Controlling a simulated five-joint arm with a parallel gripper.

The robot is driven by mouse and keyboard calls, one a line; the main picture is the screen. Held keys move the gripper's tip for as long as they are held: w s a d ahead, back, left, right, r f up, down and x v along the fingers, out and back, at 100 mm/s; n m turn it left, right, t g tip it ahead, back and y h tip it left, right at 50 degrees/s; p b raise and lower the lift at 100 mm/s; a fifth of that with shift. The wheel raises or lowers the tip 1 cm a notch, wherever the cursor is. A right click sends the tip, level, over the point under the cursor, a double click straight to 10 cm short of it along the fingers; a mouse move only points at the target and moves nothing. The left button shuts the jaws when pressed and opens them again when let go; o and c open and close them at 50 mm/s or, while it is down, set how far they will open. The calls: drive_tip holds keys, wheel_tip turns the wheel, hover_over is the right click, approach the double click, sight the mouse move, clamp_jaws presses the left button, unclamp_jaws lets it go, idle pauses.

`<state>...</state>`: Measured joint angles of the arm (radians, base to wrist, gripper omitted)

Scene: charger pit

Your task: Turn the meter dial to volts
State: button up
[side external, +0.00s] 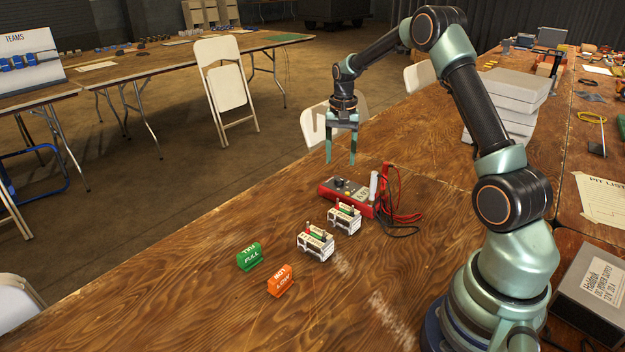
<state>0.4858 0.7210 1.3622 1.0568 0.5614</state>
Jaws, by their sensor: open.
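The red multimeter (361,204) lies on the wooden table with its face up. Its dark dial (338,183) is near its left end; where the dial points is too small to read. Red and black leads (404,215) run off its right side. My gripper (341,160) hangs above the table with its two fingers pointing down, open and empty. In the picture the fingertips are just above the meter's dial end, apart from it.
Two white battery-like blocks (315,243) with red and dark terminals stand in front of the meter. A green "FULL" marker (250,256) and an orange "LOW" marker (280,280) stand at the front left. Grey cases (508,92) are stacked behind.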

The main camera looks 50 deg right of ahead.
sight(339, 179)
wheel_tip(339, 179, up, 6)
drive_tip(key=shift+r, duration=0.1)
idle(0.4)
drive_tip(key=s+a+r+n+t, duration=0.1)
drive_tip(key=s+a+r+n, duration=0.2)
drive_tip(key=a+r, duration=0.3)
drive_tip(key=s+a+r+n+t, duration=0.2)
drive_tip(key=s+a+r+n, duration=0.15)
drive_tip(key=a, duration=0.45)
drive_tip(key=s+a+n+t, duration=0.2)
drive_tip(key=s+a+n, duration=0.3)
drive_tip(key=s+a, duration=0.4)
drive_tip(key=shift+s+a+f+t, duration=0.25)
drive_tip(key=shift+f+t, duration=0.05)
drive_tip(key=shift+f, duration=0.1)
